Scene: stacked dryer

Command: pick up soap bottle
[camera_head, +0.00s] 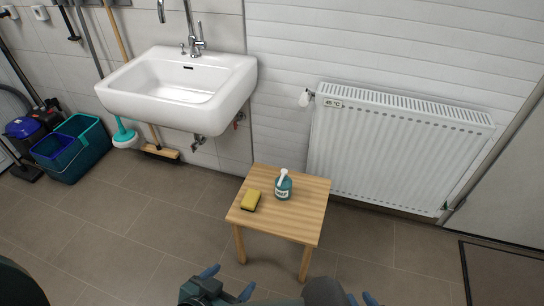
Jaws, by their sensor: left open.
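The soap bottle (283,187) is teal with a white pump top and a pale label. It stands upright on a small wooden stool (310,210). A yellow sponge (251,200) with a dark underside lies just left of it on the same top. My left gripper (228,281) is at the bottom of the view, in front of the stool and well short of the bottle. Its blue fingertips are apart with nothing between them.
A white radiator (395,145) stands on the wall behind and right of the stool. A white sink (180,88) hangs at the back left. Buckets (82,145) and a broom (161,153) are at the left. Open tiled floor surrounds the stool.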

